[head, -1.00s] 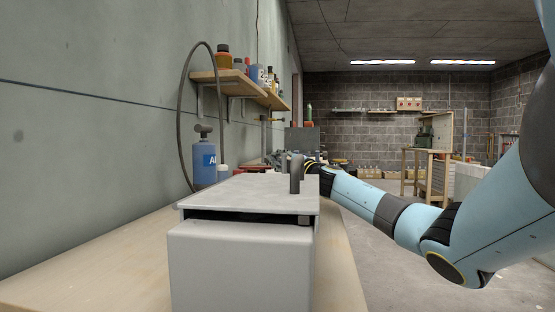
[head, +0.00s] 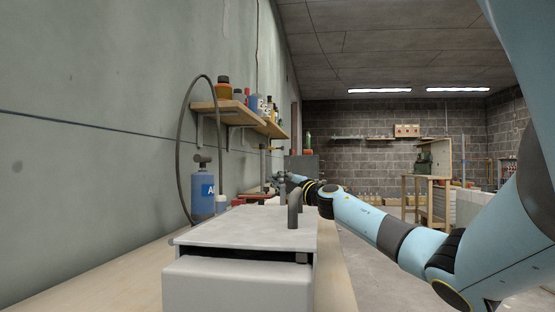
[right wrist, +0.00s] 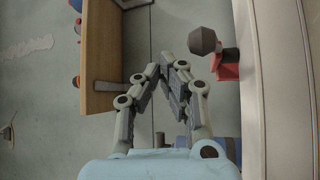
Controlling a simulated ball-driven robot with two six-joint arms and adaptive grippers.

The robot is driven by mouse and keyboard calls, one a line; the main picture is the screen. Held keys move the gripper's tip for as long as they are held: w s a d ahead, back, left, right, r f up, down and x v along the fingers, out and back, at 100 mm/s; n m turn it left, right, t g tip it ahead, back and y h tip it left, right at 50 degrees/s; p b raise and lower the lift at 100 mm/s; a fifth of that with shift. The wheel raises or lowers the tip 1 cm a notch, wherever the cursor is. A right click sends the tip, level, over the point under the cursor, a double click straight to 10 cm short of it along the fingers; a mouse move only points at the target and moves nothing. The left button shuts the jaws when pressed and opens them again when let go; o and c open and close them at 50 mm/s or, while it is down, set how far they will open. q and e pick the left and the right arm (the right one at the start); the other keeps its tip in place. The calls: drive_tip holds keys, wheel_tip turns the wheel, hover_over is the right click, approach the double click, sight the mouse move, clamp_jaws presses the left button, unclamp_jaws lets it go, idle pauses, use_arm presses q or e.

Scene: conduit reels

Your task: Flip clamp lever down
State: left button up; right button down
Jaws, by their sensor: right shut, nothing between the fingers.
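My right gripper (head: 280,181) reaches over the bench beyond the grey box, small and partly hidden in the head view. In the right wrist view my right gripper (right wrist: 167,60) has its fingertips together with nothing between them. A dark faceted knob (right wrist: 202,41) stands beside a red block (right wrist: 226,66), just right of the fingertips in that picture; there is a visible gap between. I cannot tell for sure whether this is the clamp lever. A red piece (head: 250,199) also shows low behind the box in the head view. My left gripper is not in view.
A pale grey box (head: 240,280) with a flat top and an upright dark post (head: 293,208) fills the near bench. A blue bottle (head: 203,197) and a hose loop stand left by the wall. A wooden shelf (head: 233,112) with bottles hangs above.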

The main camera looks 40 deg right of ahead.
wheel_tip(320, 180, up, 8)
drive_tip(key=shift+a+f, duration=0.25)
drive_tip(key=shift+a, duration=0.05)
idle(0.7)
